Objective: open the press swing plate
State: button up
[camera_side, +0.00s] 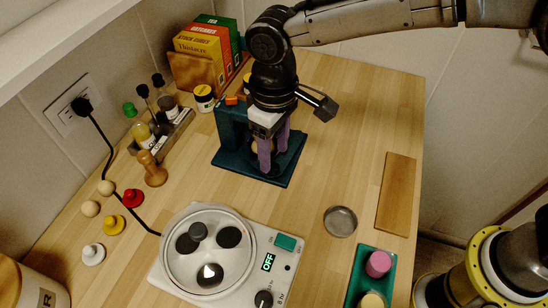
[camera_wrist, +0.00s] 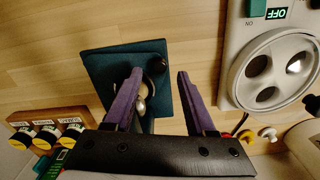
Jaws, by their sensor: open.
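The press has a dark teal base plate (camera_side: 287,173) and a teal upright block (camera_side: 231,126) at its back left, with a small orange part (camera_side: 232,100) on top. In the wrist view its teal base (camera_wrist: 105,72) shows beyond my fingers. My gripper (camera_side: 273,152) points down over the press, its two purple fingers apart. In the wrist view the gripper (camera_wrist: 161,76) is open, and a round metallic part (camera_wrist: 157,65) and a small pale knob (camera_wrist: 140,106) show by the left finger. The fingers partly hide the swing plate; I cannot tell its position or any contact.
A white appliance (camera_side: 163,277) with a round clear lid and OFF display stands in front. A metal dish (camera_side: 340,221) and wooden board (camera_side: 396,190) lie right.

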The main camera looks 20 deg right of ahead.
aim_at(274, 166)
jog(key=shift+f, duration=1.7)
grip_shut()
jog(key=shift+r, duration=0.1)
